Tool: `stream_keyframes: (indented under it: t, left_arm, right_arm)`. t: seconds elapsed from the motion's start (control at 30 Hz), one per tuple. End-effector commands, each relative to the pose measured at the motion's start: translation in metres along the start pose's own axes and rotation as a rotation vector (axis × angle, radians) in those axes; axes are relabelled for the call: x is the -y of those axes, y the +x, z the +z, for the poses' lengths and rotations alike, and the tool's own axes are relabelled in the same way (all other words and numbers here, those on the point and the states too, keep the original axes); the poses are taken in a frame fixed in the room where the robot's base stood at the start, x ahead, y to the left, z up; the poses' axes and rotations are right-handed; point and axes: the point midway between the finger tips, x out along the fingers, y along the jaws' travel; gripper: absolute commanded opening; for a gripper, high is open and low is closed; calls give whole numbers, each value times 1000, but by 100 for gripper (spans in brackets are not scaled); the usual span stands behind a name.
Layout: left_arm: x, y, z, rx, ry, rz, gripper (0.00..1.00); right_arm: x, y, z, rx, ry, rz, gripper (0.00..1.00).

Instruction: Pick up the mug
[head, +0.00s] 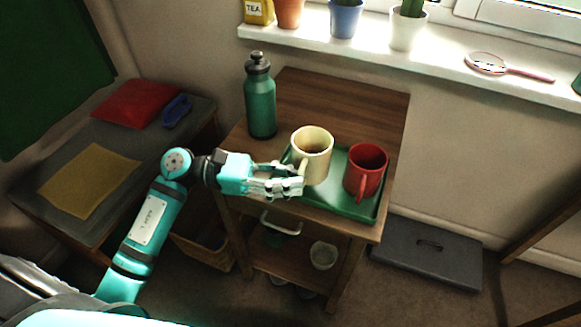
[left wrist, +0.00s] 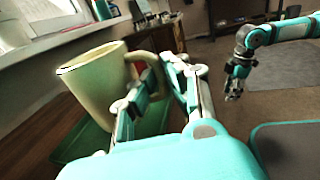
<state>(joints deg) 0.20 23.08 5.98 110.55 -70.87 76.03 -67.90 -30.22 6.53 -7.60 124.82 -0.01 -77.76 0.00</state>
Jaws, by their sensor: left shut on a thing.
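A cream mug (head: 314,150) with dark contents is upright over the left part of a green tray (head: 342,207) on the wooden cart. A red mug (head: 367,165) stands on the tray to its right. My left gripper (head: 297,179) is shut on the cream mug's handle, which faces it. In the left wrist view the cream mug (left wrist: 97,85) is at the left, with the fingers at its handle (left wrist: 152,68). I cannot tell whether its base touches the tray. My right gripper (left wrist: 233,92) shows small and far from the mugs, its opening unclear.
A green bottle (head: 261,100) stands on the cart (head: 335,95) behind the cream mug. The cart's back right is clear. A windowsill (head: 450,62) with pots runs behind.

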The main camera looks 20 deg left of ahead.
Motion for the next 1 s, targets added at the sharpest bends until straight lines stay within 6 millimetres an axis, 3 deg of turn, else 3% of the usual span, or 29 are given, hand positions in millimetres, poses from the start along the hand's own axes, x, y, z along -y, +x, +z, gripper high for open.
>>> stream_keyframes:
  t: [0.5, 1.0]
  left_arm:
    - [71, 6, 8, 2, 2, 0, 0]
    - [112, 10, 11, 2, 3, 1, 0]
  right_arm:
    - [1, 10, 6, 16, -2, -2, 40]
    - [2, 9, 6, 14, -1, -3, 40]
